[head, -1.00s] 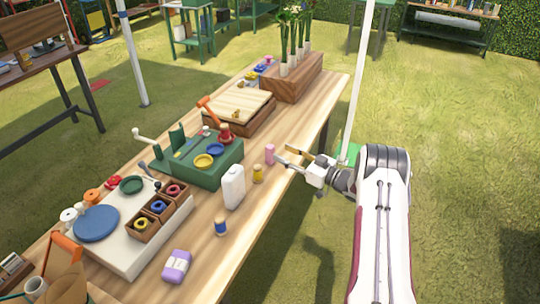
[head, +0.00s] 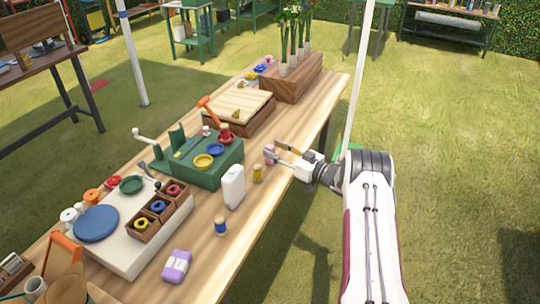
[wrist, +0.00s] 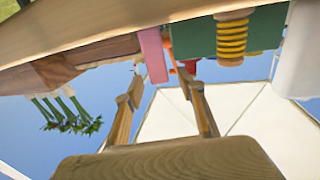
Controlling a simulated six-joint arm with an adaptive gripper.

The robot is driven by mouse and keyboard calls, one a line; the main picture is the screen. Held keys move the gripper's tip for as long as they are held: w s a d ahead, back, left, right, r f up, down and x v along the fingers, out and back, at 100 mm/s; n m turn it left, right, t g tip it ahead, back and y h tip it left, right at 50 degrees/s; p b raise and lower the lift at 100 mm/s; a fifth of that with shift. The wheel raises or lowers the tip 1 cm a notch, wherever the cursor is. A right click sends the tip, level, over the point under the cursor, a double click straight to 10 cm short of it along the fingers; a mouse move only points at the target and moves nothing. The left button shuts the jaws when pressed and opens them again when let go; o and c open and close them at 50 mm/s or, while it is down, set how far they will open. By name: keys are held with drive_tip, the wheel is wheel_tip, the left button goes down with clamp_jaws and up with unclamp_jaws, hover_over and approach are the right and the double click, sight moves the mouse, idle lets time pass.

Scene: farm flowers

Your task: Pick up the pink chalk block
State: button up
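The pink chalk block (head: 270,160) stands upright near the right edge of the wooden table, partly covered by my fingers in the head view. In the wrist view the pink block (wrist: 153,55) is at top centre, just ahead of the fingertips and closer to the left finger. My gripper (head: 273,148) is at the block, reaching in from the right over the table edge. Its fingers are apart and look open in the wrist view (wrist: 160,82). Whether either finger touches the block is unclear.
A wooden planter (head: 291,80) and a wooden box (head: 238,113) stand behind. Free table lies toward the back right.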

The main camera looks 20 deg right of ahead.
drive_tip(key=shift+x, duration=1.35)
clamp_jaws()
